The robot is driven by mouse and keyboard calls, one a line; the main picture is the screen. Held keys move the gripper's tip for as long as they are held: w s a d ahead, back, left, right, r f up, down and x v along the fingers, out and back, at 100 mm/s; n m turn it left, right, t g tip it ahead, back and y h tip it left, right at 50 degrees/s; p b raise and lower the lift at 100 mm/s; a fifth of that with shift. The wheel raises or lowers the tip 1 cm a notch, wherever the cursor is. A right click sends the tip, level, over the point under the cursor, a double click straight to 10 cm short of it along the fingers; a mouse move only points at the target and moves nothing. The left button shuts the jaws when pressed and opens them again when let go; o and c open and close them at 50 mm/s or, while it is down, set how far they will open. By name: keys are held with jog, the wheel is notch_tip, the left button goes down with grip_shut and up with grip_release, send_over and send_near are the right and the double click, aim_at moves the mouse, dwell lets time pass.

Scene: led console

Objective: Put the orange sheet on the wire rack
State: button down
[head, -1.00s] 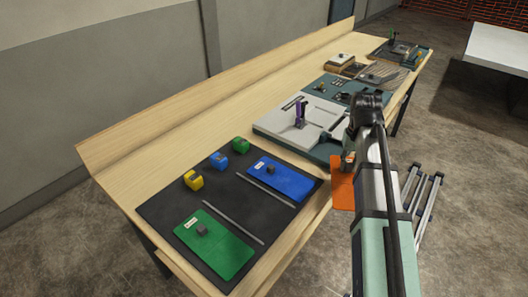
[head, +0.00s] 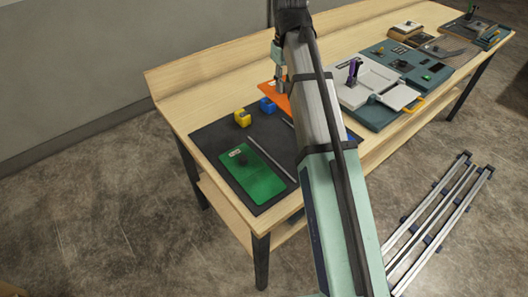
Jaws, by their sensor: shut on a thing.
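My gripper (head: 279,86) is shut on the orange sheet (head: 266,89), above the table near the back edge of the dark mat (head: 215,140). The sheet appears roughly flat, and my arm hides part of it. I cannot surely identify the wire rack. A grey slatted panel (head: 443,47) lies towards the far right of the table, but it is too small to tell whether it is the rack.
A green sheet (head: 265,183) with a dark knob lies on the mat. Yellow (head: 243,118) and blue (head: 267,105) blocks stand behind it. A pale console (head: 350,93) with a purple-topped upright (head: 354,68) sits to the right. Bare wood shows along the back.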

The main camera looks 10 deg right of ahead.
aim_at(280, 140)
jog(key=shift+s+a+n, duration=0.25)
jog(key=shift+a+n, duration=0.1)
jog(key=shift+n, duration=0.05)
jog(key=shift+d+f, duration=0.1)
jog(key=shift+f, duration=0.2)
notch_tip(280, 140, down, 20)
jog(key=p, duration=0.3)
jog(key=shift+d+r, duration=0.15)
jog(key=shift+r, duration=0.1)
jog(key=shift+f, duration=0.1)
jog(key=c, duration=1)
grip_release()
notch_tip(280, 140, up, 11)
jog(key=shift+w+r+b, duration=0.1)
jog(key=shift+b, duration=1)
jog(key=shift+o, duration=0.6)
jog(key=shift+r, duration=0.55)
